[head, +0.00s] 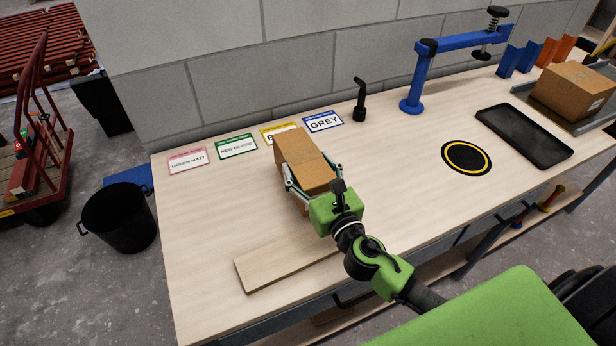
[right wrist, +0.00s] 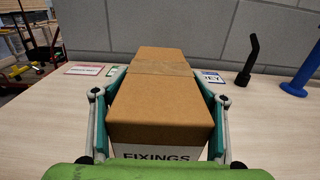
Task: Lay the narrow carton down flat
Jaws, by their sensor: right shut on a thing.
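The narrow carton (head: 312,172) is brown cardboard with a tape band across its top face. It is above the near-left part of the bench, its long top face running away from me. In the right wrist view the carton (right wrist: 160,105) fills the middle, with a white "FIXINGS" label on its near end. My right gripper (head: 314,180) is shut on it, one finger on each long side; the fingers also show in the wrist view (right wrist: 160,110). Its underside is hidden, so I cannot tell whether it touches the bench. My left gripper is not in view.
Colour cards, including a green one (head: 237,146), line the bench's back edge. A pale board (head: 275,265) lies in front of the carton. A black-and-yellow disc (head: 466,158), black tray (head: 524,136), blue clamp stand (head: 413,100) and larger carton (head: 575,90) are right. Bench between carton and disc is clear.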

